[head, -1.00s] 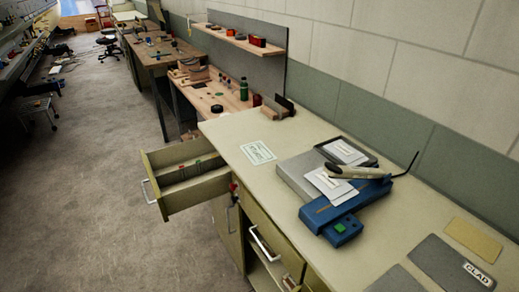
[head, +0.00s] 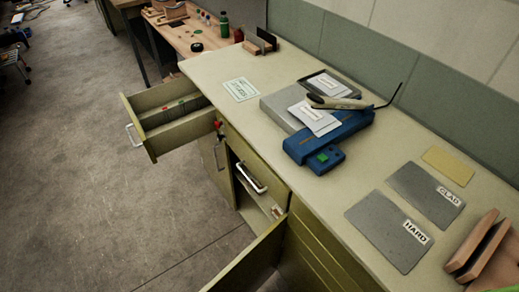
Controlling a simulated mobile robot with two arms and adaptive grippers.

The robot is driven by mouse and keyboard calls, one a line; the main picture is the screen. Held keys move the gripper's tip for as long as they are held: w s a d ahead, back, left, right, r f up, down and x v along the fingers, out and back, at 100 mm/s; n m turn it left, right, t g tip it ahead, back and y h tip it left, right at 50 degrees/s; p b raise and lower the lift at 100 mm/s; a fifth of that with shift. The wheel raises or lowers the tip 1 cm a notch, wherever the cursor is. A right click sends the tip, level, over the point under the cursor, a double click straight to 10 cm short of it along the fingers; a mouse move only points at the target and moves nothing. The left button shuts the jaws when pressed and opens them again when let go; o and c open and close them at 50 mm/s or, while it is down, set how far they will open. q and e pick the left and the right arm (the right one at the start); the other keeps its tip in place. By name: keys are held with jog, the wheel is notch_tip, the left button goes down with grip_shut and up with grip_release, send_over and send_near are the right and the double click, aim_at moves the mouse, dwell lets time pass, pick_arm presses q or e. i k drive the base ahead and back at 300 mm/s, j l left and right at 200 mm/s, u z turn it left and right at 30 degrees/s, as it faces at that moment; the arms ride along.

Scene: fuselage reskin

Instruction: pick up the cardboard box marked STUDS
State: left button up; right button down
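I see no box that I can read as marked STUDS. A small light-brown item (head: 277,211) shows in the open cabinet under the bench, but it is too small and partly hidden for me to tell what it is. Neither of my grippers is in view.
The pale workbench (head: 215,70) carries a blue device (head: 325,140) and grey sheets marked CLAD (head: 420,190) and HARD (head: 385,235). A drawer (head: 165,110) stands pulled out at the left. A cabinet door (head: 250,262) stands open at the bottom.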

aim_at(277, 211)
jog(key=k+l+z, duration=0.15)
jog(key=k+z, duration=0.15)
jog(key=k, duration=0.35)
jog(key=j+z, duration=1.2)
jog(key=k+j, duration=0.1)
jog(key=j, duration=0.3)
jog(key=k+j, duration=0.1)
jog(key=j, duration=0.25)
jog(key=k+j, duration=0.1)
jog(key=j, duration=0.3)
jog(key=k+j, duration=0.1)
jog(key=j, duration=0.25)
jog(key=k+j, duration=0.1)
jog(key=j, duration=0.3)
